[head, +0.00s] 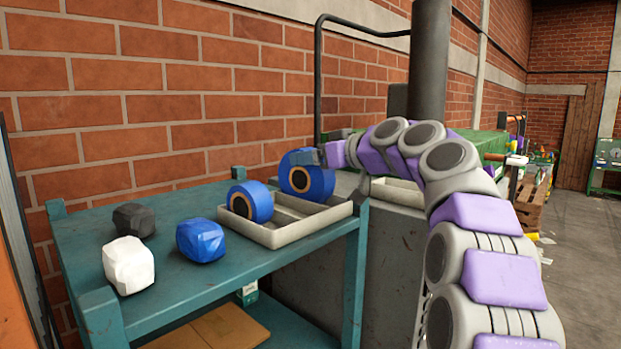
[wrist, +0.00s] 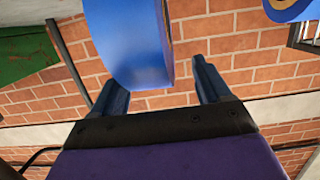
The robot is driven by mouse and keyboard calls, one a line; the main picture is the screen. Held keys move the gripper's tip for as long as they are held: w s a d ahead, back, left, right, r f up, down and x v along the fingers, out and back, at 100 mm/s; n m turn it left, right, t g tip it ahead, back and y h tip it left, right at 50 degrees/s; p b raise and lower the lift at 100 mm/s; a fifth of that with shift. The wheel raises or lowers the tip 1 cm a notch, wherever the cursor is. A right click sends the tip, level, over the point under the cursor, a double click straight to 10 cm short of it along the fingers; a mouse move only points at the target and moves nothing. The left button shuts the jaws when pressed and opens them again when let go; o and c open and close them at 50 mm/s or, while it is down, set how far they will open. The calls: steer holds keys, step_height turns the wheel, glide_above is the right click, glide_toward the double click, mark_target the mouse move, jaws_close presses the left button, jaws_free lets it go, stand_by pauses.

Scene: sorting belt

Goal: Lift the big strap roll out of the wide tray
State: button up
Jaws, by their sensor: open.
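The big strap roll (head: 322,184) is blue with a tan core ring and stands upright at the far right end of the wide tray (head: 272,238). Whether its base touches the tray floor is hard to tell. A smaller blue roll (head: 262,203) stands in the tray to its left. My gripper (head: 312,157) is at the upper right side of the big roll. In the wrist view my open gripper (wrist: 153,74) has the big roll (wrist: 135,45) between its fingers, close to the left one, with a gap at the right one.
On the teal table (head: 190,295) left of the tray lie a black lump (head: 134,220), a white lump (head: 128,266) and a blue lump (head: 200,241). A brick wall (head: 190,105) stands close behind. A dark post (head: 428,60) rises behind my arm.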

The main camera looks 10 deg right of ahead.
steer(key=shift+w+a+f, duration=0.15)
steer(key=shift+w+f, duration=0.05)
steer(key=shift+w, duration=0.65)
steer(key=shift+s+d, duration=0.1)
steer(key=shift+d, duration=0.2)
steer(key=shift+c, duration=0.5)
steer(key=shift+d, duration=0.3)
steer(key=c, duration=0.3)
steer(key=shift+a, duration=0.75)
steer(key=c, duration=0.6)
steer(key=shift+d, duration=0.2)
jaws_close()
steer(key=shift+d, duration=0.1)
